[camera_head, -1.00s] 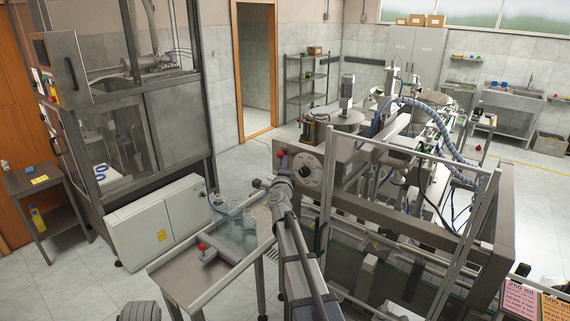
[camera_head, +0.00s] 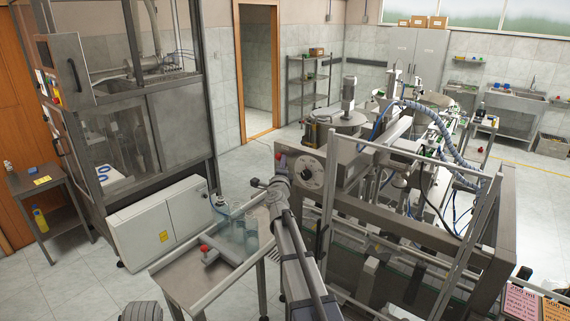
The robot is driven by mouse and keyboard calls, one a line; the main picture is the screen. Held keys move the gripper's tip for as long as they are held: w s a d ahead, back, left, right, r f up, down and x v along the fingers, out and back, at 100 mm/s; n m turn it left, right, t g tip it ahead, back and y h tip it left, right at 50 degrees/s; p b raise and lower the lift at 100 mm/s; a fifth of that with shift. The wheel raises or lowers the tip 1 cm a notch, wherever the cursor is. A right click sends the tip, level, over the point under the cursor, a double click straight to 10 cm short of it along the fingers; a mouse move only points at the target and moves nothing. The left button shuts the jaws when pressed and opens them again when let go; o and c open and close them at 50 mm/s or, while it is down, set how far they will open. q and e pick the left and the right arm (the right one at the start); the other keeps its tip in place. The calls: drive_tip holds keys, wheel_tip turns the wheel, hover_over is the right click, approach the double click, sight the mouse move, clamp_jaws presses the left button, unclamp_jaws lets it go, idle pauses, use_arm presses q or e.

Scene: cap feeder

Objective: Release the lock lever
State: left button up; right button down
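A small lever with a red knob (camera_head: 279,156) sticks out at the upper left corner of the grey machine housing, beside a round white dial (camera_head: 307,173). I take this for the lock lever, but I cannot tell for sure or read its lock state. My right gripper (camera_head: 266,183) is just below and left of the knob in the picture, at the end of my arm rising from the bottom. It appears apart from the knob. Its fingers are too small and dark to tell open from shut. My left gripper is not in view.
A metal side table (camera_head: 172,279) holds clear bottles (camera_head: 238,233) and a grey part with a red knob (camera_head: 205,249), below and left of my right gripper. A white cabinet (camera_head: 160,226) stands further left. A metal frame (camera_head: 495,215) stands on the right.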

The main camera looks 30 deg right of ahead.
sight(276, 156)
drive_tip(key=shift+w+a+r, duration=0.1)
drive_tip(key=shift+w+a, duration=0.1)
drive_tip(key=shift+w, duration=0.25)
drive_tip(key=shift+w+a+r, duration=0.1)
drive_tip(key=shift+w+a, duration=0.05)
drive_tip(key=shift+w, duration=0.25)
drive_tip(key=shift+w+a+f, duration=0.1)
drive_tip(key=shift+w+a, duration=0.2)
drive_tip(key=shift+w, duration=0.4)
drive_tip(key=shift+w+a+f+b, duration=0.25)
drive_tip(key=shift+w+a+f, duration=0.05)
drive_tip(key=shift+w, duration=0.35)
drive_tip(key=shift+w+a+f+b, duration=0.25)
drive_tip(key=shift+w, duration=0.4)
drive_tip(key=shift+r, duration=0.1)
drive_tip(key=s+a+r+p, duration=0.6)
drive_tip(key=s+r+p, duration=0.1)
drive_tip(key=s, duration=0.2)
